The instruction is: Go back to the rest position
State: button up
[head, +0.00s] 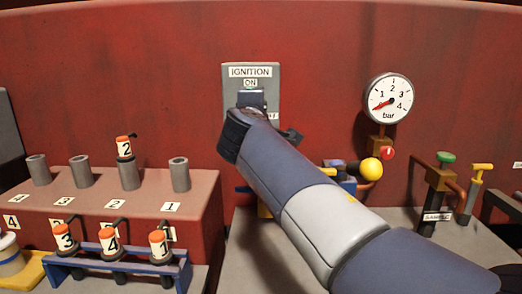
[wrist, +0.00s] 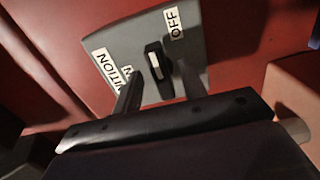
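The ignition panel (head: 231,88) is a grey plate on the red wall, labelled IGNITION, with ON below that and OFF at its right side. My gripper is in front of it, mostly hidden behind my own arm in the head view. In the wrist view the panel (wrist: 205,40) shows turned, with a dark switch knob (wrist: 154,60) bearing a white mark. My gripper (wrist: 160,88) is open there, one finger on each side of the knob, with visible gaps. I cannot tell exactly which label the knob points to.
A pressure gauge (head: 389,100) is right of the panel. A yellow knob (head: 370,169) and a green-topped valve (head: 446,157) stand to the right. Several numbered orange-topped plugs are left, some in a blue rack (head: 118,264), one on a post (head: 129,176) of the red block.

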jog(key=n+p, duration=0.2)
jog(key=w+n+p, duration=0.1)
jog(key=n+p, duration=0.3)
jog(key=shift+w+r+p, duration=0.3)
jog(key=shift+r+p, duration=0.05)
dwell(0.4)
